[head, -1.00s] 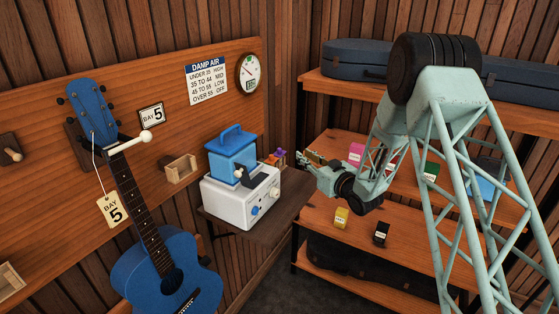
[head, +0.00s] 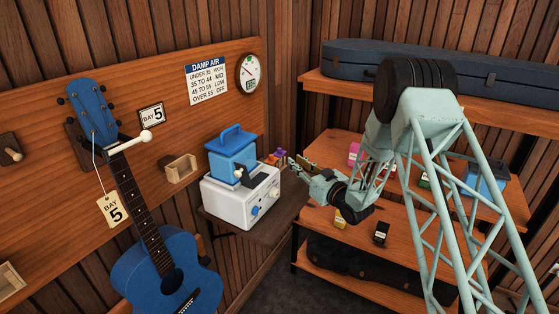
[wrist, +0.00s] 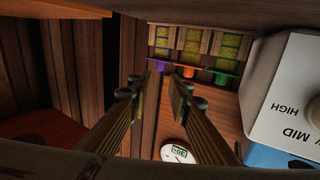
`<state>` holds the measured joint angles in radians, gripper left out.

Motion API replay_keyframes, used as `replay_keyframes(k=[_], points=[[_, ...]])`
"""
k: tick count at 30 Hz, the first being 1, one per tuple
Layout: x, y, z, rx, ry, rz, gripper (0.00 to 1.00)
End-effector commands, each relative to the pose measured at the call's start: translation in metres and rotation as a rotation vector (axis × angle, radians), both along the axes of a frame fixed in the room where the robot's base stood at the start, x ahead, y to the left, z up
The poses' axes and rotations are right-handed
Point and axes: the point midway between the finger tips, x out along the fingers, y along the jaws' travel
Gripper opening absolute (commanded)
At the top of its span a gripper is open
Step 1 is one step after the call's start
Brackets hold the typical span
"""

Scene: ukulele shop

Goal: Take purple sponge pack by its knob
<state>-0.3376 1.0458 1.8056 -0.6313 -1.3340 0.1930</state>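The purple sponge pack (wrist: 161,58) is at the left of a row of three in the wrist view, with a purple knob facing me. An orange pack (wrist: 188,66) and a green pack (wrist: 222,70) sit beside it. My gripper (wrist: 160,72) is open. Its two fingers point toward the purple pack and its tips are in front of the knob, one on each side in the picture; contact cannot be told. In the head view my gripper (head: 292,162) is just right of the small packs (head: 277,156), behind the white humidifier.
The white humidifier (head: 240,200) with a blue tank (head: 232,155) stands on a dark shelf; it is close on the right in the wrist view (wrist: 290,95). A round dial (wrist: 178,153) is on the wall. Wooden shelves (head: 400,230) stand behind my arm.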

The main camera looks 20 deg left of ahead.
Motion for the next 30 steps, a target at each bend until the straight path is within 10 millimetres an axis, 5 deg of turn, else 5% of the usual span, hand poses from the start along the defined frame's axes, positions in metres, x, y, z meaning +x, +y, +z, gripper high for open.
replay_keyframes(k=[18, 30], points=[[0.041, 0.059, 0.000, 0.000, -0.001, 0.001, 0.18], [0.046, 0.064, 0.000, 0.000, 0.000, 0.000, 0.18]])
